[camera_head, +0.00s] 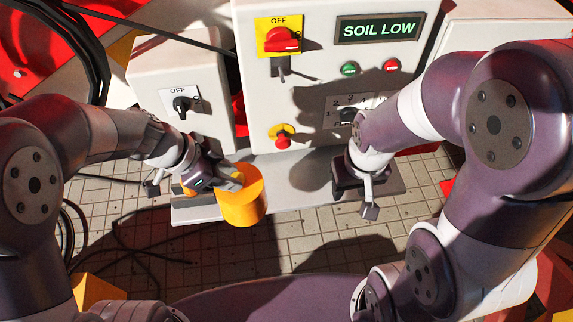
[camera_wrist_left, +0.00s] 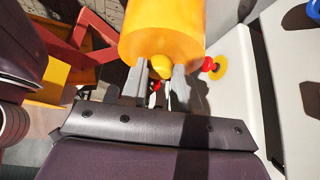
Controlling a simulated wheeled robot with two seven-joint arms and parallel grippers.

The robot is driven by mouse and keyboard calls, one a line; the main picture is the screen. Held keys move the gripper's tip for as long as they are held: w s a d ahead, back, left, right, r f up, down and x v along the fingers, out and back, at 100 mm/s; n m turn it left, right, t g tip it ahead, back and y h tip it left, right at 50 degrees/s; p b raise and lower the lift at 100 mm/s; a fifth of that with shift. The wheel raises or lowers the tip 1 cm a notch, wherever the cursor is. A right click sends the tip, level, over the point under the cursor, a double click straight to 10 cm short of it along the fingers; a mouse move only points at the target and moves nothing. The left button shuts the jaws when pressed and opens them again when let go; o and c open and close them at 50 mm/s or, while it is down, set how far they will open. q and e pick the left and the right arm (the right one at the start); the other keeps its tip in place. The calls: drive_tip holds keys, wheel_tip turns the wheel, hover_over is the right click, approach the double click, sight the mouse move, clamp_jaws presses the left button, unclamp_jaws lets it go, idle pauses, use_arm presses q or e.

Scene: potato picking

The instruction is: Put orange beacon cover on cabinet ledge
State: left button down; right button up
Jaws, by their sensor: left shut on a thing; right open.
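The orange beacon cover (camera_head: 243,203) is a yellow-orange cylinder in the head view, at the front edge of the cabinet ledge (camera_head: 290,177). My left gripper (camera_head: 232,181) is shut on it. In the left wrist view the beacon cover (camera_wrist_left: 163,32) fills the top middle, and the left fingers (camera_wrist_left: 160,82) pinch a small rounded knob at its near end. I cannot tell whether the cover touches the ledge. My right gripper (camera_head: 369,190) is open and empty over the right end of the ledge.
The control cabinet (camera_head: 262,100) stands behind the ledge, with a red rotary switch (camera_head: 282,40), a red stop button (camera_head: 282,141) and a SOIL LOW display (camera_head: 379,29). A smaller OFF switch box (camera_head: 178,75) is at left. The ledge between my grippers is clear.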

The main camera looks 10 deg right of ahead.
use_arm(q)
drive_tip(key=w+d+f+b, duration=0.3)
drive_tip(key=w+f+b, duration=0.2)
drive_tip(key=w+f, duration=0.6)
drive_tip(key=shift+d, duration=0.2)
drive_tip(key=c, duration=0.8)
unclamp_jaws()
drive_tip(key=shift+f, duration=0.1)
drive_tip(key=p+v, duration=0.3)
drive_tip(key=v, duration=0.9)
drive_tip(key=shift+p, duration=0.35)
